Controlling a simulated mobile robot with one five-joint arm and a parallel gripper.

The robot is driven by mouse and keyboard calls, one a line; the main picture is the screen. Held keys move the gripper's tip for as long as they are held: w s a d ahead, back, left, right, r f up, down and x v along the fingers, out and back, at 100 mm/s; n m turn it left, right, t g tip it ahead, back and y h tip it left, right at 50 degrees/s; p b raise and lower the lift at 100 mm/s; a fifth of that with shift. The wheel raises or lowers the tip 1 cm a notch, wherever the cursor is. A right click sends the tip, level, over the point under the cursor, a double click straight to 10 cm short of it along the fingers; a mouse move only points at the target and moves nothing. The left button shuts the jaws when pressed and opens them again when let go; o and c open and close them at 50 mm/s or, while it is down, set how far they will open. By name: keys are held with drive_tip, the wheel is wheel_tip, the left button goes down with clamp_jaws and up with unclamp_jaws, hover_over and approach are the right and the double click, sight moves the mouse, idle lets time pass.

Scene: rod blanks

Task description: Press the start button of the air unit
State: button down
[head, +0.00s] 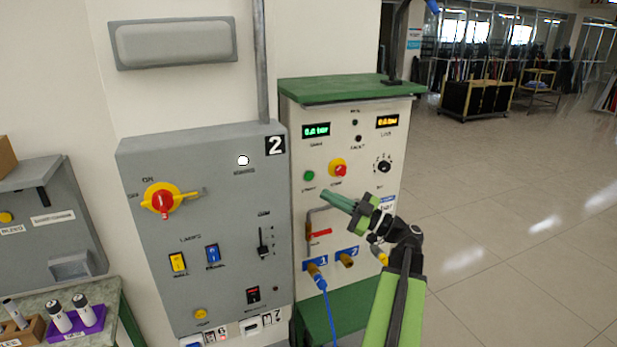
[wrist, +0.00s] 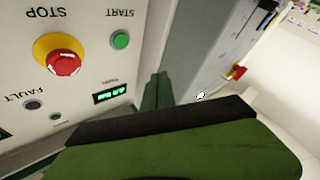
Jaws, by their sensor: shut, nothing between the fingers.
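The air unit (head: 292,190) is a cream cabinet with a green top. Its green start button (head: 309,175) sits at the upper left of the panel, left of a red stop button on a yellow base (head: 337,169). My gripper (head: 325,196) is shut and empty, its tips below and a little right of the start button in the head view. In the wrist view the start button (wrist: 120,40) shows beyond the fingertips (wrist: 157,80), up and to the left, with the stop button (wrist: 64,62) further left. The tips appear apart from the button.
A grey control cabinet (head: 215,270) marked 2, with a red and yellow rotary switch (head: 163,201), stands left of the air unit. A red-handled lever (head: 320,234) and a blue hose (head: 329,310) are below my gripper. Open floor (head: 500,200) lies to the right.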

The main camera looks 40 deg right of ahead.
drive_tip(key=w+d, duration=0.3)
drive_tip(key=w, duration=0.5)
drive_tip(key=shift+w+d, duration=0.1)
idle(1.9)
drive_tip(key=shift+w+d, duration=0.15)
drive_tip(key=shift+w, duration=0.2)
drive_tip(key=shift+w+d, duration=0.2)
drive_tip(key=shift+w, duration=0.15)
idle(0.6)
drive_tip(key=shift+s, duration=0.1)
drive_tip(key=shift+s+a, duration=0.35)
drive_tip(key=shift+s, duration=0.3)
drive_tip(key=s, duration=0.1)
drive_tip(key=s+a, duration=0.1)
drive_tip(key=s, duration=0.1)
drive_tip(key=s+a, duration=0.1)
drive_tip(key=shift+s, duration=0.35)
